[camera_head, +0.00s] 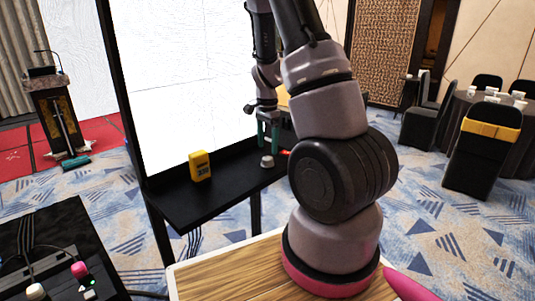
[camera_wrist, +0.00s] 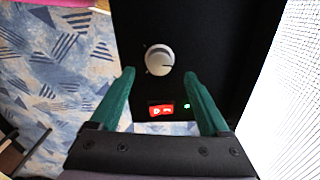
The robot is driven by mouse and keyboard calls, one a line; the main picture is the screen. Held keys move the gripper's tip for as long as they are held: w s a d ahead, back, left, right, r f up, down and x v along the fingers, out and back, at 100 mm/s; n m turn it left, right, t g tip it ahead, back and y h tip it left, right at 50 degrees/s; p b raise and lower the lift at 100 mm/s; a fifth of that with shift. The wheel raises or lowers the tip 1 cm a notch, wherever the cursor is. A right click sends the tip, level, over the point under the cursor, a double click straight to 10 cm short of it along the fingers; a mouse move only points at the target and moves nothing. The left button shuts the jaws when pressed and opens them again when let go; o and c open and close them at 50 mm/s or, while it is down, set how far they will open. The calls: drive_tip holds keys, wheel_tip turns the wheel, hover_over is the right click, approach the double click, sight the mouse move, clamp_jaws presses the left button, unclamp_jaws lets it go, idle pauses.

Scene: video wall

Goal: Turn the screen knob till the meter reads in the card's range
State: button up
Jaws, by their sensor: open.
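The screen knob (camera_head: 267,161) is a pale round knob on the black shelf below the white screen. In the wrist view the knob (camera_wrist: 159,59) shows a dark pointer line near its right side. My gripper (camera_head: 268,122) has teal fingers and hangs just above the knob. In the wrist view my gripper (camera_wrist: 159,74) is open and empty, its fingertips apart on either side of the knob's near edge. A red lit meter (camera_wrist: 161,110) with white digits, too small to read surely, lies between the fingers. A yellow card-like block (camera_head: 200,166) with dark print stands on the shelf.
A small green light (camera_wrist: 187,106) sits beside the red meter. The large white screen (camera_head: 185,80) rises behind the shelf (camera_head: 205,205). A black desk at lower left carries a pink knob (camera_head: 79,269) and a white knob (camera_head: 34,291). The shelf between block and knob is clear.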

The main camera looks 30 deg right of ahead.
wheel_tip(320, 180, up, 6)
drive_tip(key=shift+r, duration=0.15)
idle(0.4)
wheel_tip(320, 180, up, 15)
drive_tip(key=n+t+y, duration=0.2)
drive_tip(key=n+t, duration=0.1)
drive_tip(key=n, duration=0.2)
hover_over(267, 158)
drive_tip(key=s+a, duration=0.7)
drive_tip(key=s, duration=0.1)
drive_tip(key=s+a+r+n+t, duration=0.2)
drive_tip(key=s+a+r+n, duration=0.1)
drive_tip(key=s, duration=0.3)
drive_tip(key=s+a+r+n+t, duration=0.2)
drive_tip(key=s+a+r+n, duration=0.1)
drive_tip(key=s, duration=0.3)
drive_tip(key=shift+r, duration=0.85)
